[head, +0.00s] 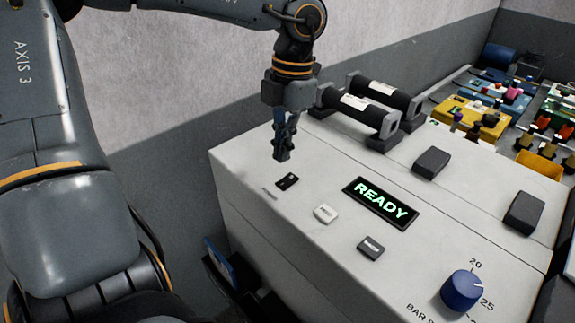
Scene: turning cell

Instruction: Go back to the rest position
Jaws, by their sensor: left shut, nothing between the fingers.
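My left gripper (283,153) points down just above the light grey machine top (240,160), near its back left corner. Its fingers are together and hold nothing. A small black card-like piece (287,181) lies on the top just below the fingertips, beside a thin slot (270,194). A gap seems to separate the fingertips from it. My right gripper is not in the head view.
The top carries a white button (326,214), a dark button (371,247), a display reading READY (381,204), a blue knob (462,291) and two dark blocks (431,163). Coloured parts trays (470,117) fill the far right.

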